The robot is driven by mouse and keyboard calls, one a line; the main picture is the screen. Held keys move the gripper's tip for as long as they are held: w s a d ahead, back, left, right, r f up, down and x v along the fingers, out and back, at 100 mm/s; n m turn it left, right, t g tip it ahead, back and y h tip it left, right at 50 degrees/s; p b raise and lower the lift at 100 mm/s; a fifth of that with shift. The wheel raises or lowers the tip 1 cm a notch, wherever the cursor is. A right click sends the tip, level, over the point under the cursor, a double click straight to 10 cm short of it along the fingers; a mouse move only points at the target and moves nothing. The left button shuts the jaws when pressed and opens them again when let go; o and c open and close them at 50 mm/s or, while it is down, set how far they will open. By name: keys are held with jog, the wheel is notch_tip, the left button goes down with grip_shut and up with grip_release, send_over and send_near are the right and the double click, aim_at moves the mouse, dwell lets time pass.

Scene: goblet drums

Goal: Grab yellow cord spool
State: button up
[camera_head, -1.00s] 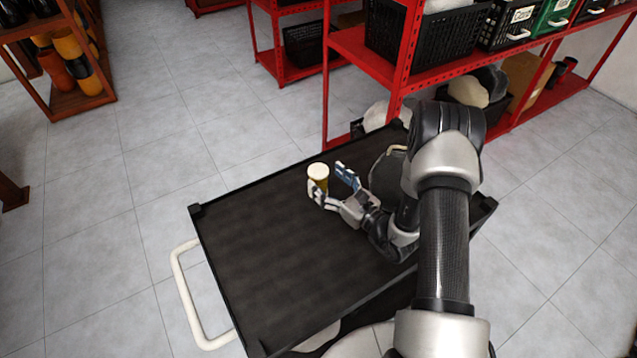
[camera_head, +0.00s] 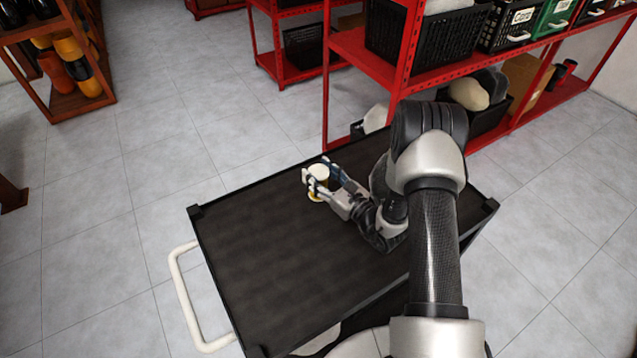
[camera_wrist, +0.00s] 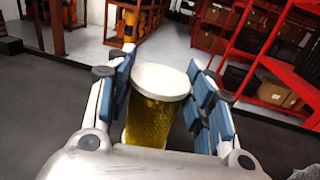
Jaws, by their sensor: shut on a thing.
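The yellow cord spool (camera_head: 318,172) has a white top disc and stands upright at the far part of the black cart top (camera_head: 270,270). In the wrist view the spool (camera_wrist: 152,118) shows its yellow cord between blue finger pads. My gripper (camera_head: 322,180) is shut on the spool, with a finger on either side of it. In the wrist view my gripper (camera_wrist: 160,100) has its pads along the spool's sides. The spool's lower part is partly hidden by the fingers and palm. I cannot tell whether its base touches the cart top.
The cart has a raised dark rim and a white handle (camera_head: 190,300) at the left. Red shelving (camera_head: 400,70) with black baskets (camera_head: 425,40) stands beyond the cart at the right. A wooden rack (camera_head: 75,75) is at the far left. The cart top left of my gripper is clear.

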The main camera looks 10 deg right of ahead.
jog(key=c, duration=0.5)
jog(key=shift+r, duration=0.1)
